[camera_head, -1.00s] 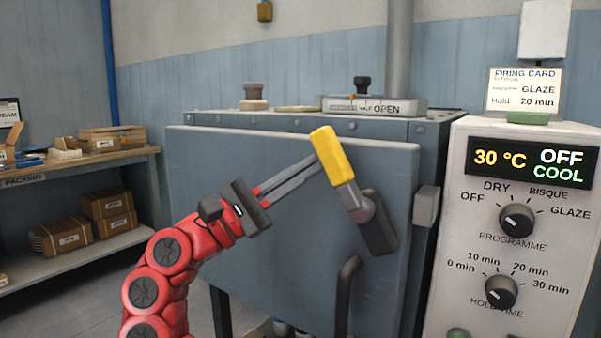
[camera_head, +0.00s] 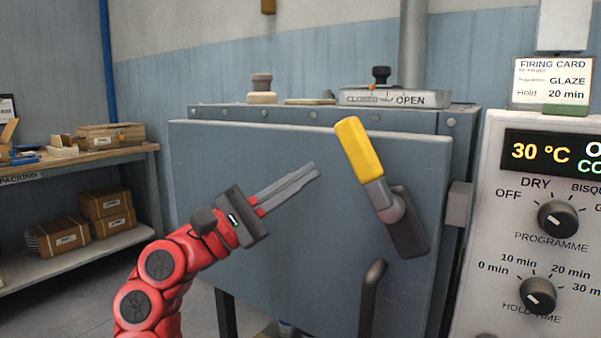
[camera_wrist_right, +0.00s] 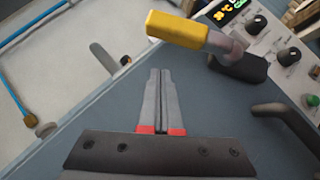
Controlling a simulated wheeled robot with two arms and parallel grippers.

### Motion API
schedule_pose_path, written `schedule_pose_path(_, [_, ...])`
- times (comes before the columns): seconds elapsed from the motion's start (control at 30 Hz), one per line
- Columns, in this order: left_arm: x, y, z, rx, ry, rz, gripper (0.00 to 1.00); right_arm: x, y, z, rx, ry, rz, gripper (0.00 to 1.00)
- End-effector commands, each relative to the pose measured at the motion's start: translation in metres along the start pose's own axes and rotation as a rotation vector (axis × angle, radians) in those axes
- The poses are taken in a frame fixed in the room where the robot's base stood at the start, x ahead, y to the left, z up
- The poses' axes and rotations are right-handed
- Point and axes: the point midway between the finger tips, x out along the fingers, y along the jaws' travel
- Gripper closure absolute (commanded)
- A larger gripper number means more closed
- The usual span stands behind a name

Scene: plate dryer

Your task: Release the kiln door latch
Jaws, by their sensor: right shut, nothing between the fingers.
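The kiln door (camera_head: 290,240) is a flat blue-grey panel and looks shut. Its latch has a yellow handle (camera_head: 358,148) on a grey shank and a dark base plate (camera_head: 409,225); the handle tilts up and to the left. My right gripper (camera_head: 316,170) is shut and empty, in front of the door and left of the handle, with a visible gap to it. In the right wrist view the closed fingertips (camera_wrist_right: 160,72) point toward the door, just below the yellow handle (camera_wrist_right: 176,30). My left gripper is not in view.
A dark door pull (camera_head: 371,300) stands out below the latch. A control panel (camera_head: 500,290) with knobs and a display is to the right. A bench (camera_head: 75,168) with boxes is at the left. The space left of the handle is clear.

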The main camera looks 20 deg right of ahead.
Motion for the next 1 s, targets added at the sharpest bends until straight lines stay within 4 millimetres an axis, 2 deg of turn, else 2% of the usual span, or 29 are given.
schedule_pose_path(0.03, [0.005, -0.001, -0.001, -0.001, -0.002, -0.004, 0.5, -0.007, 0.005, 0.001, -0.003, 0.005, 0.005, 1.0])
schedule_pose_path(0.5, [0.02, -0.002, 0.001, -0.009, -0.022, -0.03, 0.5, -0.08, 0.017, 0.001, -0.002, 0.004, 0.006, 1.0])
schedule_pose_path(0.7, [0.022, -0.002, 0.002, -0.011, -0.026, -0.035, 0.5, -0.094, 0.018, 0.001, -0.001, 0.003, 0.006, 1.0])
schedule_pose_path(1.0, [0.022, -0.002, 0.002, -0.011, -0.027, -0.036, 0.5, -0.095, 0.017, 0.001, 0.0, 0.003, 0.003, 1.0])
